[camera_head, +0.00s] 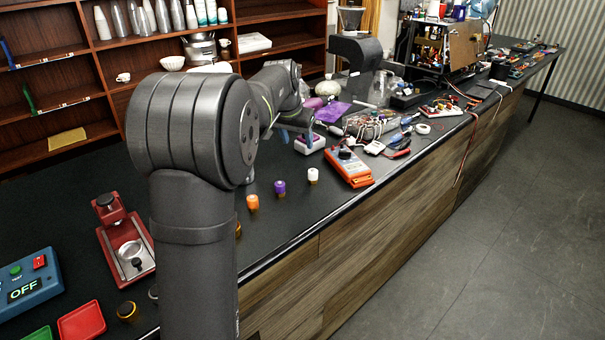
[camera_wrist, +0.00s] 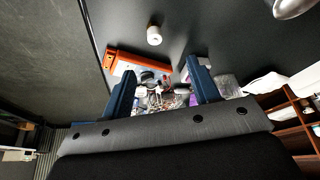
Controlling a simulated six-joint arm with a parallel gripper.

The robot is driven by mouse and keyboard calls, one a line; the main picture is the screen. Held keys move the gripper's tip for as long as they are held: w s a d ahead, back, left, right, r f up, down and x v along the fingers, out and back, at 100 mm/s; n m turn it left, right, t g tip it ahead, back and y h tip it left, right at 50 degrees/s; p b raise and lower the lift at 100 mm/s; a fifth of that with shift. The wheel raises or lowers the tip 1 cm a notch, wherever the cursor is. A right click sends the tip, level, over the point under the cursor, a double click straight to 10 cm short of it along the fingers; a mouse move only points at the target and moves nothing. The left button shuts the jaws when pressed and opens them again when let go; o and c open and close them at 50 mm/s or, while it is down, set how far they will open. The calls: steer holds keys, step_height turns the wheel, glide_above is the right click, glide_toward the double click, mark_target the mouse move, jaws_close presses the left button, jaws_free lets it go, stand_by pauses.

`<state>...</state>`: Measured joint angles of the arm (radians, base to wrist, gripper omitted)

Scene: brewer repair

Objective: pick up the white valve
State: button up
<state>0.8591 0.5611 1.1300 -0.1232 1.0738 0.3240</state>
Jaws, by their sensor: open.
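The white valve (camera_head: 313,175) stands upright on the dark counter (camera_head: 200,270), at the right end of a short row with a purple valve (camera_head: 280,187) and an orange valve (camera_head: 253,202). In the wrist view the white valve (camera_wrist: 154,36) is at the upper middle, beyond the fingertips and not between them. My gripper (camera_wrist: 160,68) has its two blue fingers spread wide with nothing held. In the head view my gripper is mostly hidden behind my arm; a blue finger shows above the counter, behind and left of the white valve.
An orange meter (camera_head: 349,168) lies right of the white valve near the counter's front edge; it also shows between my fingers in the wrist view (camera_wrist: 140,64). Tools and cables clutter the counter beyond. A red machine (camera_head: 124,240) stands at left.

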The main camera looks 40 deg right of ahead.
steer(key=d+f, duration=0.1)
steer(key=d, duration=0.1)
glide_toward(313, 171)
steer(key=x, duration=0.5)
steer(key=shift+w+a+f, duration=0.2)
steer(key=shift+w+f, duration=0.1)
steer(key=shift+w, duration=0.05)
steer(key=shift+s+d+x, duration=0.1)
steer(key=shift+s+x, duration=0.05)
steer(key=shift+x, duration=1.2)
steer(key=shift+s+d+x, duration=0.1)
steer(key=shift+d+x, duration=0.05)
steer(key=shift+x, duration=1.15)
steer(key=shift+r, duration=0.1)
steer(key=c, duration=1.1)
steer(key=shift+c, duration=0.2)
steer(key=shift+r, duration=0.1)
